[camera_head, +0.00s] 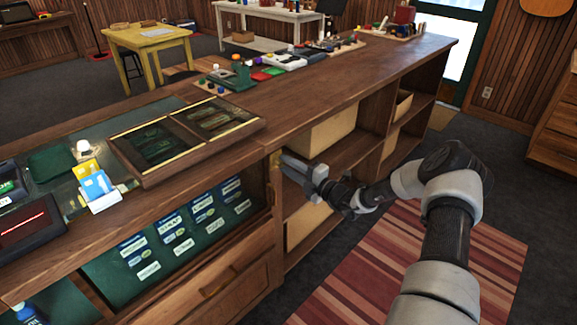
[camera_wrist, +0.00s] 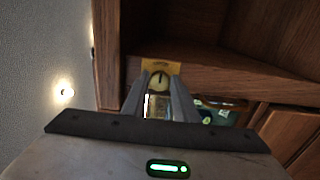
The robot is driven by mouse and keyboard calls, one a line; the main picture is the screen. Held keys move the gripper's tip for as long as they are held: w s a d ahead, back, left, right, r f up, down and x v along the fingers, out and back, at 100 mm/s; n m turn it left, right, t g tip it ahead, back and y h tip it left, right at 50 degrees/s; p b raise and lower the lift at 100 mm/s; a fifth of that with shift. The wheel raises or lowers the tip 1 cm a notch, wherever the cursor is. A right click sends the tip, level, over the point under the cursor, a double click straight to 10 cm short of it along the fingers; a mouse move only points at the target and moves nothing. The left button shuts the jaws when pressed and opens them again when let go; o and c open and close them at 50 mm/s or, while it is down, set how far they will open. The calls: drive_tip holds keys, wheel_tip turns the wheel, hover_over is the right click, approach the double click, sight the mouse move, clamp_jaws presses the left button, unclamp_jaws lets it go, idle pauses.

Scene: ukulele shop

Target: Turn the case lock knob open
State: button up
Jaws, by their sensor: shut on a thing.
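The case lock knob (camera_wrist: 160,79) is a small round knob with a dark line across its face, which stands near upright in the wrist view. It sits on a yellow plate (camera_wrist: 160,65) on the wooden front of the counter. My gripper (camera_wrist: 161,86) has one finger on each side of the knob and is shut on it. In the head view my gripper (camera_head: 283,163) reaches the counter's front post, just below the top, and the fingertips largely hide the knob. A yellow edge of the plate (camera_head: 275,158) shows there.
A glass-topped display box (camera_head: 185,140) lies on the counter (camera_head: 340,85) above the lock. A card holder (camera_head: 100,190) stands at its left. Open shelves with boxes (camera_head: 320,135) are right of the lock. A striped rug (camera_head: 400,270) covers the floor in front.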

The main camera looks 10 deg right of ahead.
idle(0.3)
drive_tip(key=o, duration=1)
drive_tip(key=p+v, duration=0.1)
drive_tip(key=v, duration=1.6)
drive_tip(key=shift+s+d, duration=0.1)
drive_tip(key=shift+s, duration=0.1)
